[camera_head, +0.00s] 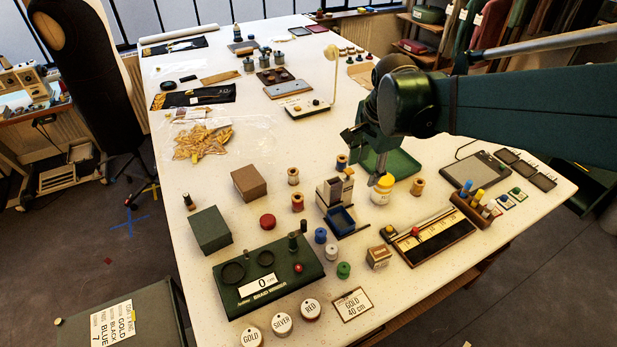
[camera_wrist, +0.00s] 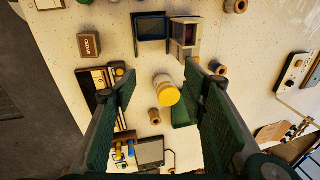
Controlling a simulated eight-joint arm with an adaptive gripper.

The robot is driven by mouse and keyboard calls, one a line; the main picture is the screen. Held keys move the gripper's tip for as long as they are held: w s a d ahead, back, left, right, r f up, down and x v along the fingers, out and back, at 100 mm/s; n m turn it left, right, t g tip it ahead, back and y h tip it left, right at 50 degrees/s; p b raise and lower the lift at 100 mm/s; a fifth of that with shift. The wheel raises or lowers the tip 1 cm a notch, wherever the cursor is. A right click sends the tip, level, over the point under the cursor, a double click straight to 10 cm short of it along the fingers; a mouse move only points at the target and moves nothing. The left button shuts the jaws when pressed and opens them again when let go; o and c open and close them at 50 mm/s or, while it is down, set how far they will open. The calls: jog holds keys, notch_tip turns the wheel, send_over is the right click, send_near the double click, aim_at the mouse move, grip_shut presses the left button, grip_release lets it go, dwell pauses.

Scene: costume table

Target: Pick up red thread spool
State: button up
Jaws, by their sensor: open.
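My gripper (camera_head: 367,160) is open and empty above the table, over the yellow-capped jar (camera_head: 382,189). In the wrist view its two fingers (camera_wrist: 160,72) are spread, with the jar (camera_wrist: 166,92) showing between them. Blue (camera_head: 320,235), white (camera_head: 331,253) and green (camera_head: 343,270) spools stand in front.
A beige stand with a blue tray (camera_head: 341,220) is left of the jar. A ruler board (camera_head: 433,237) and a rack of coloured tubes (camera_head: 473,208) are right. A green braid winder (camera_head: 268,276) and boxes (camera_head: 210,229) are left.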

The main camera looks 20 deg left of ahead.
jog(key=w+a+f+m+g+p, duration=0.1)
jog(key=a+p, duration=0.1)
jog(key=a, duration=0.3)
jog(key=w+a+f+m+p, duration=0.1)
jog(key=a+f+p, duration=0.1)
jog(key=a, duration=0.3)
jog(key=m+g+h+p, duration=0.1)
jog(key=m+p, duration=0.2)
jog(key=p, duration=0.1)
send_over(298, 202)
jog(key=w, duration=0.2)
notch_tip(298, 202, down, 12)
jog(key=shift+a+f, duration=0.25)
jog(key=shift+a, duration=0.05)
jog(key=shift+f, duration=1.25)
jog(key=shift+f, duration=0.1)
